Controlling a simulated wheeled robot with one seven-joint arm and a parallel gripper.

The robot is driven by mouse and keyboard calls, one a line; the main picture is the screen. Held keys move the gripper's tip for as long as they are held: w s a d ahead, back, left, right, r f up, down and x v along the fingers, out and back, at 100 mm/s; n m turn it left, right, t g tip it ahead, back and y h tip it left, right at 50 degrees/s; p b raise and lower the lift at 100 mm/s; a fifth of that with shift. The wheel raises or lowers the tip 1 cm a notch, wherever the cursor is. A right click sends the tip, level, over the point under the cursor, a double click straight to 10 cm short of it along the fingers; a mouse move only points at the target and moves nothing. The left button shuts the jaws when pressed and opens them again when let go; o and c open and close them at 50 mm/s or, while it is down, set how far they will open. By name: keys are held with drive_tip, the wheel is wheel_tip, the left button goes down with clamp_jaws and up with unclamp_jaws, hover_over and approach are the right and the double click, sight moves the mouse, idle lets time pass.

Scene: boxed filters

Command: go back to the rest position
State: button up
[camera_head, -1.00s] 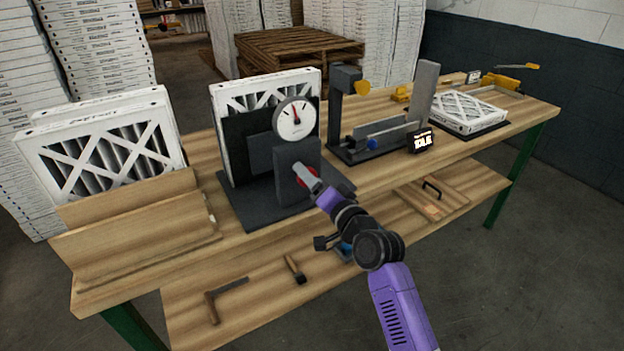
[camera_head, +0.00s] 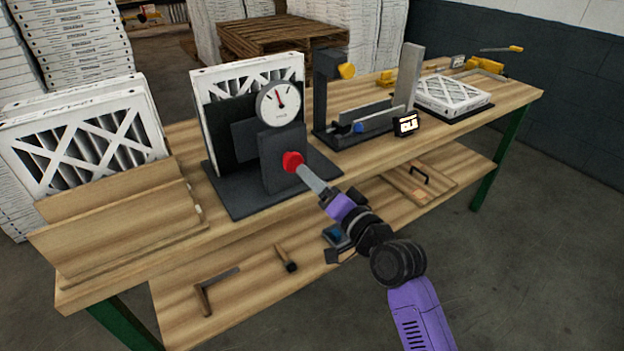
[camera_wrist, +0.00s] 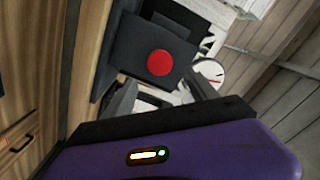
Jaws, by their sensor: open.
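My gripper (camera_head: 312,178) is in front of the dark gauge fixture (camera_head: 230,190) on the workbench, its tip close to the fixture's red button (camera_head: 292,161). In the wrist view the red button (camera_wrist: 160,63) shows whole beyond the fingers (camera_wrist: 160,98), which stand apart with nothing between them. In the head view I cannot tell the gap between tip and button. The fixture holds a white-framed filter (camera_head: 250,75) upright behind its round dial (camera_head: 281,102).
Several filters (camera_head: 80,140) stand in a wooden rack (camera_head: 120,235) at left. A second dark fixture (camera_head: 322,100) with a small display (camera_head: 406,124) and a flat filter (camera_head: 450,95) are to the right. The lower shelf (camera_head: 235,275) holds tools. Floor at the front right is clear.

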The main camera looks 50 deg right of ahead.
idle(0.3)
drive_tip(key=s+a+f+n+g+y, duration=0.1)
drive_tip(key=s+a+f+n+y, duration=0.1)
drive_tip(key=s+a+n, duration=0.4)
drive_tip(key=s+a+f+n+g+y, duration=0.1)
drive_tip(key=s+a+f+n+y, duration=0.2)
drive_tip(key=s+a, duration=1.4)
drive_tip(key=s+f+n, duration=0.2)
drive_tip(key=s+n, duration=0.2)
drive_tip(key=s, duration=0.4)
drive_tip(key=shift+s+n+g, duration=0.3)
drive_tip(key=shift+s, duration=0.1)
